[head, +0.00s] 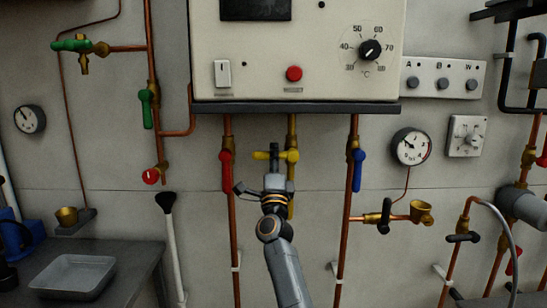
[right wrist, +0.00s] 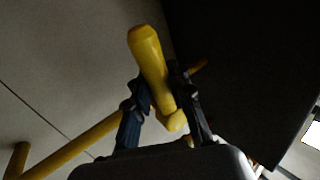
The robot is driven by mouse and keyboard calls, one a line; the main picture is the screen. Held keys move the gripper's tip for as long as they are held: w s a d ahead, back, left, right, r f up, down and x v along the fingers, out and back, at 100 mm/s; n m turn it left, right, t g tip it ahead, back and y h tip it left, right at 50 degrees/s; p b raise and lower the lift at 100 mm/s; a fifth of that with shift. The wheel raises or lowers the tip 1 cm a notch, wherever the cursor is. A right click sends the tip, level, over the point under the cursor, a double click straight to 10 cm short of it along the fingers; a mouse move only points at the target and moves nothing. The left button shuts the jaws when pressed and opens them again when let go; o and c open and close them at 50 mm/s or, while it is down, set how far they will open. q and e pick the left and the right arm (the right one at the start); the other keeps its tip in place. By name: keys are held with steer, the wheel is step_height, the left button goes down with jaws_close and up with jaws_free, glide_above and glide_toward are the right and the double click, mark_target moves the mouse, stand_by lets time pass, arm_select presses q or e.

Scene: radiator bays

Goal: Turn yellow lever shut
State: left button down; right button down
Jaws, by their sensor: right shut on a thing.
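The yellow lever (head: 291,155) sits on the vertical yellow-brass pipe (head: 291,127) under the boiler. In the head view it lies about level, crosswise to that pipe. My right gripper (head: 274,156) comes up from below and covers part of the lever and valve. In the right wrist view the lever (right wrist: 149,58) stands between the two dark fingers of my right gripper (right wrist: 168,107), which is shut on it. The lever's free end sticks out past the fingertips. My left gripper is not in view.
The white boiler (head: 215,45) hangs just above, with a dark bottom edge (head: 300,107). A red lever (head: 226,170) is close on the left and a blue lever (head: 357,169) on the right.

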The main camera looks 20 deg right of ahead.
steer(key=shift+f, duration=0.2)
steer(key=c, duration=1.2)
jaws_free()
steer(key=shift+r, duration=0.1)
steer(key=shift+s, duration=0.1)
steer(key=v, duration=0.7)
steer(key=shift+s, duration=0.2)
